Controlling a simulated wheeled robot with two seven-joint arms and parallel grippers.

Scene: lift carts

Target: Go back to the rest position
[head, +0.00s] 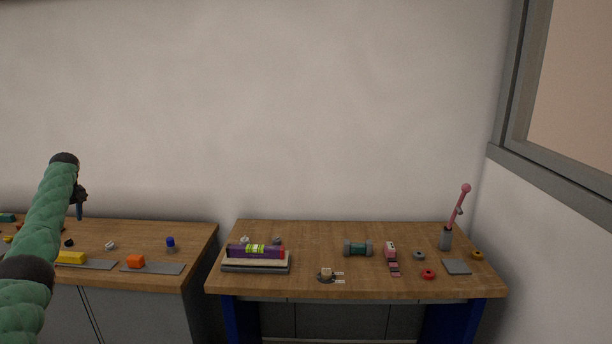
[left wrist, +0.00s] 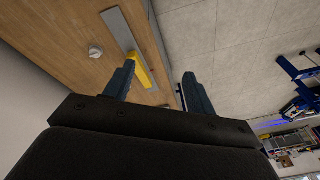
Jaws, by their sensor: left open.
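My left arm comes in from the left of the head view, raised over the left table, with its gripper (head: 80,203) pointing down at the far end of the arm. In the left wrist view the gripper (left wrist: 158,88) shows two dark blue fingers spread apart with nothing between them. Beyond the fingers lie the tabletop edge and the floor. The finger beside the yellow block (left wrist: 143,72) overlaps it in the picture; I see no grip on it. My right gripper is in neither view.
The left table (head: 200,238) holds a yellow block (head: 70,257), an orange block (head: 136,261) and a blue knob (head: 170,242). A gap separates the tables.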

